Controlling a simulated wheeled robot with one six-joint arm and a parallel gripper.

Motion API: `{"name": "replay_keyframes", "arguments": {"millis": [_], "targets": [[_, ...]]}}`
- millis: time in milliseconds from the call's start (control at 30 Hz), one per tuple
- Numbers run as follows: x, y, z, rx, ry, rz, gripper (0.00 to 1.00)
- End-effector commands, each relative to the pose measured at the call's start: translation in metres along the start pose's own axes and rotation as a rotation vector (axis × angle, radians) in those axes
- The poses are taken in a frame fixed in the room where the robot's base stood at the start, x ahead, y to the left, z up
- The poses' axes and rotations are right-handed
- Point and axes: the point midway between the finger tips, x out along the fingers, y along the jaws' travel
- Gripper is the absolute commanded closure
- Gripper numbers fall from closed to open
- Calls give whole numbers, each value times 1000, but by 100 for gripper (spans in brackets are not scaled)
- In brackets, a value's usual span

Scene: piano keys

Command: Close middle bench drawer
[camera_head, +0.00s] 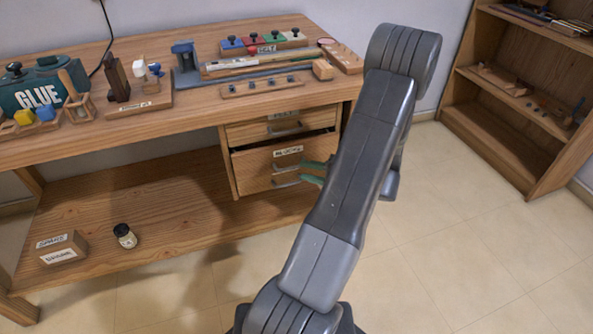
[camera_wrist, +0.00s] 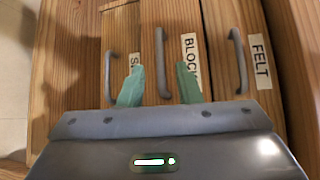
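The bench's middle drawer (camera_head: 262,170), labelled BLOCKS, stands out from the cabinet, with a dark gap along its top edge. In the wrist view the middle drawer (camera_wrist: 178,20) is turned sideways, and its grey handle (camera_wrist: 162,65) lies between my green fingertips. My gripper (camera_head: 305,171) is at the right part of the drawer front, with its fingers apart. It also shows in the wrist view (camera_wrist: 159,66), open, with nothing clamped. Whether the fingers touch the drawer front cannot be told. My arm hides the drawer's right side in the head view.
The top drawer (camera_head: 260,130), labelled FELT, is above, and a lower drawer's handle (camera_wrist: 110,75) is on the other side. The workbench top (camera_head: 215,110) holds tools and blocks. A box (camera_head: 62,248) and a jar (camera_head: 125,236) stand on the low shelf. A bookcase (camera_head: 500,130) is at right.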

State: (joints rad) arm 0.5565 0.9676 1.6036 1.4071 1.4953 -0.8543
Motion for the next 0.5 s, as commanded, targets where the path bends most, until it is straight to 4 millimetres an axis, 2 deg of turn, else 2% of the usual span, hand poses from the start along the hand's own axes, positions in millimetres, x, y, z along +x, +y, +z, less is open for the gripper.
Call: {"name": "replay_keyframes", "arguments": {"millis": [33, 200, 500], "targets": [[11, 1, 1, -1, -5, 1, 69], [33, 0, 0, 0, -2, 0, 69], [43, 0, 0, 1, 0, 0, 69]]}}
